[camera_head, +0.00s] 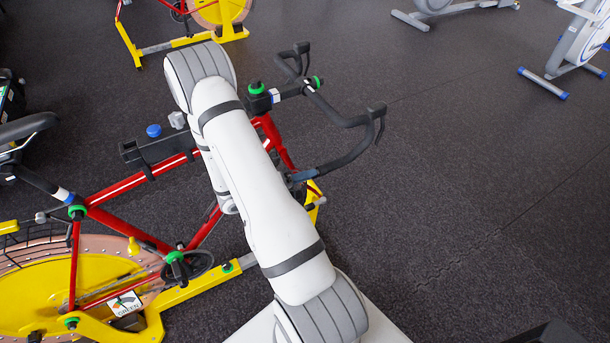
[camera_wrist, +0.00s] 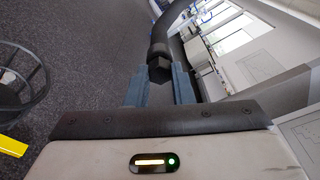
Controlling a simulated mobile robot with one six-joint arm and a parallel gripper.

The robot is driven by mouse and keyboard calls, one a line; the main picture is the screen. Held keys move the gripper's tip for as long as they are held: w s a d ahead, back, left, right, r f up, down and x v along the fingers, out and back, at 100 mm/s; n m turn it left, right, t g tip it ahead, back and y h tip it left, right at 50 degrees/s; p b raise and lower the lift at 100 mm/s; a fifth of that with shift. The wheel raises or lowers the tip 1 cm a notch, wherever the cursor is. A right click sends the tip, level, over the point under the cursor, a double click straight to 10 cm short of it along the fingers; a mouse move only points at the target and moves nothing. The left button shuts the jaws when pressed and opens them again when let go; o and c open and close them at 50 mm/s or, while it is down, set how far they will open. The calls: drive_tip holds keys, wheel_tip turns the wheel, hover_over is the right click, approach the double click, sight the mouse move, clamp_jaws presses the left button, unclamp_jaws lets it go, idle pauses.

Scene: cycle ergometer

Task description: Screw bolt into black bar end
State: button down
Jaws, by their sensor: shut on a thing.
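My gripper (camera_wrist: 159,88) is shut on a dark bolt (camera_wrist: 159,71) with a six-sided head, which sits between its two blue-grey fingers in the wrist view. The black bar (camera_wrist: 172,20) curves away just beyond the bolt, and its end is in line with the bolt. I cannot tell how deep the bolt sits in the bar end. In the head view the black bar (camera_head: 350,152) is the near drop of the bike's handlebar. The blue-grey fingertips (camera_head: 303,177) show beside its end, and my arm hides most of the gripper. The bolt cannot be made out there.
A red and yellow exercise bike (camera_head: 130,183) stands below my arm, with its yellow flywheel (camera_head: 60,285) at lower left. A blue knob (camera_head: 153,131) sits on its black frame part. Other bikes stand at the back. The dark floor (camera_head: 480,180) to the right is clear.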

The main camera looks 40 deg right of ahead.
idle(0.3)
drive_tip(key=c, duration=1.2)
unclamp_jaws()
drive_tip(key=shift+d, duration=0.1)
drive_tip(key=p+v, duration=0.1)
drive_tip(key=v, duration=0.5)
